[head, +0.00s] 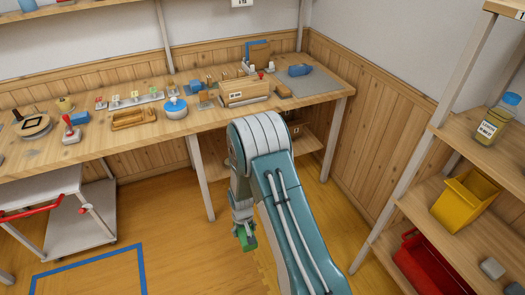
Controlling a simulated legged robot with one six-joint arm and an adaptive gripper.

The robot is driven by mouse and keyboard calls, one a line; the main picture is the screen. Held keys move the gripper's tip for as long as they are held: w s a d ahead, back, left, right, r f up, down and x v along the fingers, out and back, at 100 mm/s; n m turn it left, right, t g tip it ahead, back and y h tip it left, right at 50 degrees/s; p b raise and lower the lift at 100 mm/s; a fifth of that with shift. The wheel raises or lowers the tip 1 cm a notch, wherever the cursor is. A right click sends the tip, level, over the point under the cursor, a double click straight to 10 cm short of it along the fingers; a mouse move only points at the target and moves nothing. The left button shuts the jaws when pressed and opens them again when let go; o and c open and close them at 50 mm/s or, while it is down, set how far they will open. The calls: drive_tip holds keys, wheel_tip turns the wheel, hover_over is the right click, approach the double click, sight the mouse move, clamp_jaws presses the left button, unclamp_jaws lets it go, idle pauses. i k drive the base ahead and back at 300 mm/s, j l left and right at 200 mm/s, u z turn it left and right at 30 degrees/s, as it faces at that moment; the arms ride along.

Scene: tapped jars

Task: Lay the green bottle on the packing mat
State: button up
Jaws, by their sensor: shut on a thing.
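My gripper (243,229) hangs low in front of the workbench, beside my blue-grey arm, and is shut on a green thing. That is the green bottle (248,242), small in this view and partly covered by the fingers; its exact tilt is hard to tell. A flat grey mat (310,88), which looks like the packing mat, lies on the right end of the bench top. A blue object (299,70) rests on it. The bottle is well below and in front of the mat, apart from it.
The wooden bench (205,122) carries a wooden box (245,92), a white pot with a blue lid (175,107) and a tray (134,118). Shelves at right hold a labelled jar (495,122) and a yellow bin (466,199). A grey cart (75,227) stands left. Blue tape (92,258) marks open floor.

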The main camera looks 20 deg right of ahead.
sight(300, 70)
drive_tip(key=i+z, duration=0.15)
drive_tip(key=z, duration=0.25)
drive_tip(key=i+z, duration=0.2)
drive_tip(key=z, duration=0.25)
